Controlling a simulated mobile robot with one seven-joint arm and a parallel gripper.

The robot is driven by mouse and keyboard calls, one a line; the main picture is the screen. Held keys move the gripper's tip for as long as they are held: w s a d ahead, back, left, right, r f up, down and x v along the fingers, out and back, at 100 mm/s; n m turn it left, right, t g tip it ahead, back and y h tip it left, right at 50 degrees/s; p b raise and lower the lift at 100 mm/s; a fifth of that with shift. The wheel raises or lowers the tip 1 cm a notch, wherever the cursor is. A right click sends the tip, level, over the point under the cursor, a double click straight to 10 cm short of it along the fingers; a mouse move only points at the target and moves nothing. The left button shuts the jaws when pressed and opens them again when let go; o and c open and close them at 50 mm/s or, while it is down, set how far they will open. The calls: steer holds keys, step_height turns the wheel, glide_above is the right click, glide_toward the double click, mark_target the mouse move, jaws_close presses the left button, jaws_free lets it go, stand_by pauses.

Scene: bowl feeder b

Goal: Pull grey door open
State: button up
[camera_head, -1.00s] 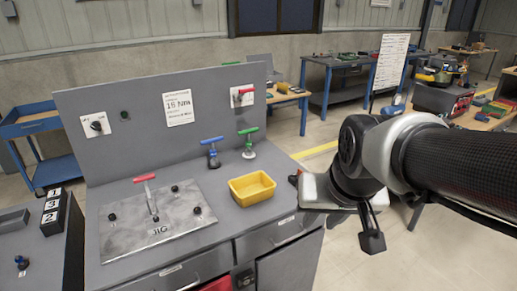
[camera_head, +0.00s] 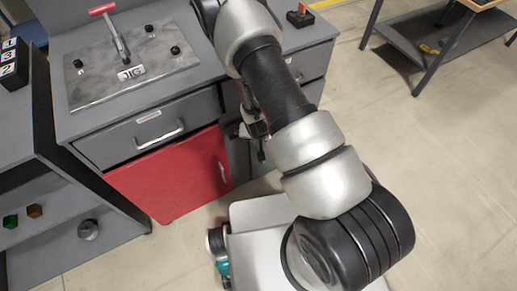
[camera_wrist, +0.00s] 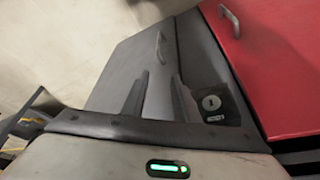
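The grey door (camera_wrist: 112,72) is in the upper middle of the wrist view, with a slim metal handle (camera_wrist: 159,46) near its right edge. In the head view my arm hides most of this door. My gripper (camera_wrist: 160,90) is open, with two dark fingers apart and no object between them. In the wrist view the fingertips point at the door, short of the handle, which shows just beyond the gap. I cannot tell how far off the handle is. In the head view my gripper is low in front of the cabinet, partly hidden.
A red door (camera_head: 172,182) with its own handle (camera_head: 222,173) lies left of the grey door in the head view. A round lock (camera_wrist: 211,103) sits on the dark panel beside the grey door. A grey drawer (camera_head: 148,130) is above the red door.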

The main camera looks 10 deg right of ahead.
steer(key=b+x, duration=0.1)
steer(key=x, duration=0.6)
steer(key=s+b+x, duration=0.1)
steer(key=x, duration=0.5)
steer(key=s+b+x, duration=0.1)
steer(key=b+x, duration=0.1)
steer(key=x, duration=0.5)
steer(key=shift+d+f, duration=0.1)
steer(key=shift+f, duration=0.6)
steer(key=shift+c, duration=0.4)
jaws_close()
